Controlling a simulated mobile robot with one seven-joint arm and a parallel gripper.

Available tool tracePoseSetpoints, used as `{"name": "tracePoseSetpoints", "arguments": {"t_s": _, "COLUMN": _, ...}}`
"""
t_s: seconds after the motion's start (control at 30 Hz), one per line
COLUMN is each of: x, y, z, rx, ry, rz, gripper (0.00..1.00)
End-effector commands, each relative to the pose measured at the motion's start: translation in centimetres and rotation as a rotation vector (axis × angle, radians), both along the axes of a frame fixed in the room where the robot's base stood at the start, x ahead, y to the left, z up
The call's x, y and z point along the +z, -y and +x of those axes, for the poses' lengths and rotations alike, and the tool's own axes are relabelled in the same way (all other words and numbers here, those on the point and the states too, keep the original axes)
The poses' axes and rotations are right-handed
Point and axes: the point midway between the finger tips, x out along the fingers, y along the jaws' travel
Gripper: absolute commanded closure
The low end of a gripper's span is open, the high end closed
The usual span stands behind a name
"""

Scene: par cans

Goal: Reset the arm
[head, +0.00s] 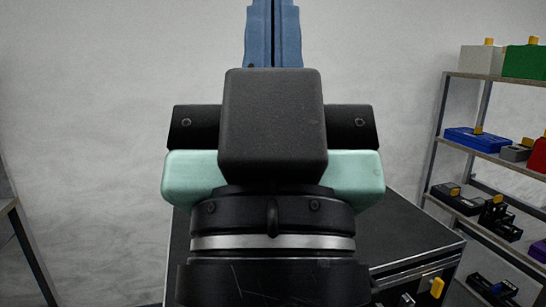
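My gripper (273,32) stands in the upper middle of the head view, seen from behind and pointing up and away from me. Its two blue fingers lie side by side with only a thin dark line between them, so it looks shut. No object shows between the fingers, but the top edge of the picture cuts off their tips. My black and teal wrist fills the centre and hides much of what is behind it.
A black-topped cabinet (408,232) stands behind and below my arm, with a yellow item (437,287) at its front. Metal shelves (494,158) at right hold green, blue, grey, red and black cases. A table edge (8,206) shows at far left. Pale wall stands behind.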

Motion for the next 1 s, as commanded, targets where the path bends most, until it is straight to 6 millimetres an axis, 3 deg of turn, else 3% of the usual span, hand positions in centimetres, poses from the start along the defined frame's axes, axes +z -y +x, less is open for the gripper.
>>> {"name": "tracePoseSetpoints", "arguments": {"t_s": 0.03, "x": 3.3, "y": 0.0, "z": 0.0, "rx": 0.000, "ry": 0.000, "rz": 0.000, "gripper": 1.00}}
{"name": "tracePoseSetpoints", "arguments": {"t_s": 0.4, "x": 14.4, "y": 0.0, "z": 0.0, "rx": 0.001, "ry": 0.000, "rz": 0.000, "gripper": 1.00}}
{"name": "tracePoseSetpoints", "arguments": {"t_s": 0.6, "x": 19.4, "y": 0.0, "z": 0.0, "rx": 0.001, "ry": -0.001, "rz": 0.000, "gripper": 1.00}}
{"name": "tracePoseSetpoints", "arguments": {"t_s": 0.8, "x": 21.5, "y": -0.1, "z": 0.0, "rx": 0.001, "ry": -0.001, "rz": 0.000, "gripper": 1.00}}
{"name": "tracePoseSetpoints", "arguments": {"t_s": 1.0, "x": 21.5, "y": -0.1, "z": 0.0, "rx": 0.001, "ry": -0.001, "rz": 0.000, "gripper": 1.00}}
